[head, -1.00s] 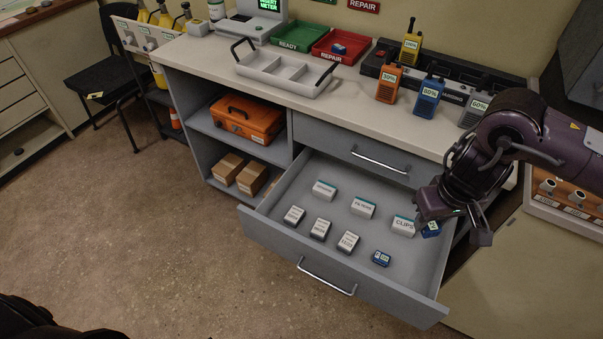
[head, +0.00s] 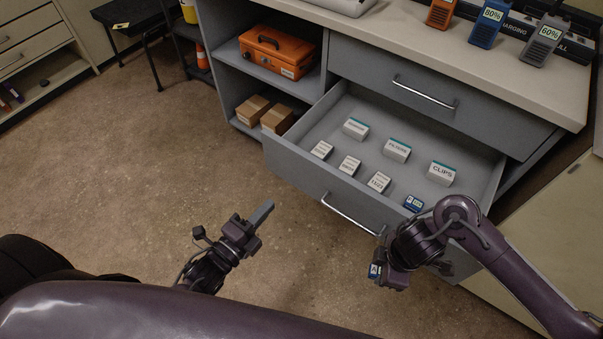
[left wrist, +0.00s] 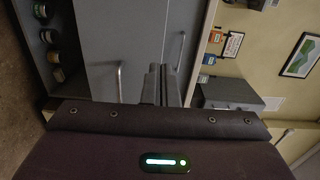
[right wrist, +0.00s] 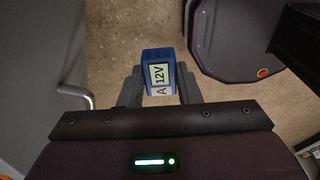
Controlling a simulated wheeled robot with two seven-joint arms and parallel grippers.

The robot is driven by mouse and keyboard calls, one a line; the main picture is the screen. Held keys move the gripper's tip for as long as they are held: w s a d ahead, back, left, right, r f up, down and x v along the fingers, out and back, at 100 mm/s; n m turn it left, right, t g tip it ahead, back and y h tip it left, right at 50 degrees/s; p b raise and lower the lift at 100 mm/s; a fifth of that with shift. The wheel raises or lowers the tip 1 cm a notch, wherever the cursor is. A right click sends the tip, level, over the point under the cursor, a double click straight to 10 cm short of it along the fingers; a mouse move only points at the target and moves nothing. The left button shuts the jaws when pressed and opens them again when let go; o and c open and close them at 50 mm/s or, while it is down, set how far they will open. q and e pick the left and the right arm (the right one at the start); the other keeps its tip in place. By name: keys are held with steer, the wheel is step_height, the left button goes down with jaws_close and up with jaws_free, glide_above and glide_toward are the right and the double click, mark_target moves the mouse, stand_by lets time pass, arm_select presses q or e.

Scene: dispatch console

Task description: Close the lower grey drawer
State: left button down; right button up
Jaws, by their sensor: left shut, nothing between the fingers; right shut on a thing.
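The lower grey drawer (head: 290,160) is pulled out of the counter, with its bar handle (head: 348,214) on the front. My right gripper (head: 376,272) is shut on another blue battery (right wrist: 158,70), labelled A 12V, in front of the drawer's right part. It covers some of the drawer front there. My left gripper (head: 264,212) is shut and empty, in front of the drawer and left of its handle, apart from it. Its closed fingers show in the left wrist view (left wrist: 160,84).
The upper drawer (head: 430,95) is closed above the lower one. An orange case (head: 275,50) and brown boxes (head: 262,112) sit on open shelves to the left. Radios (head: 488,25) stand on the counter. The floor in front is clear.

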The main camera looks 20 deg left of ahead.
mark_target(309, 161)
steer(key=shift+s+f, duration=0.15)
arm_select(q)
steer(key=x, duration=1.4)
steer(key=shift+d+r, duration=0.15)
steer(key=shift+r, duration=0.15)
